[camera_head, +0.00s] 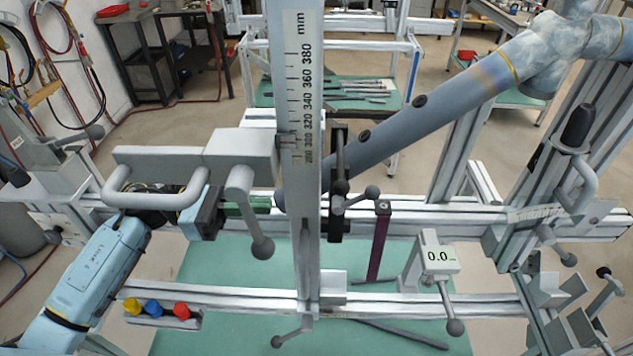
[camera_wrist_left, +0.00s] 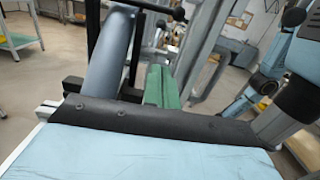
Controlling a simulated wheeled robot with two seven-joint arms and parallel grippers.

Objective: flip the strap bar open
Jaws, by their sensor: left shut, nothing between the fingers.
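The black strap bar (camera_head: 339,165) appears to be the dark upright piece beside the tube, just right of the scale post; a dark handle with a round knob sits at its lower end. The grey-blue tube (camera_head: 430,112) slants down from the upper right and passes behind this piece and the post. I cannot tell whether the bar is latched. My left gripper (camera_head: 262,205) reaches in from the left, its green fingers together and empty, left of the post and near the tube's lower end. In the left wrist view the green fingers (camera_wrist_left: 161,87) show beside the tube (camera_wrist_left: 112,50).
The scale post (camera_head: 300,120) stands close right of my left gripper. A grey clamp with a bent handle (camera_head: 155,200) is above my left wrist. A maroon upright (camera_head: 379,245) and a 0.0 readout (camera_head: 438,257) stand to the right. Aluminium rails cross below.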

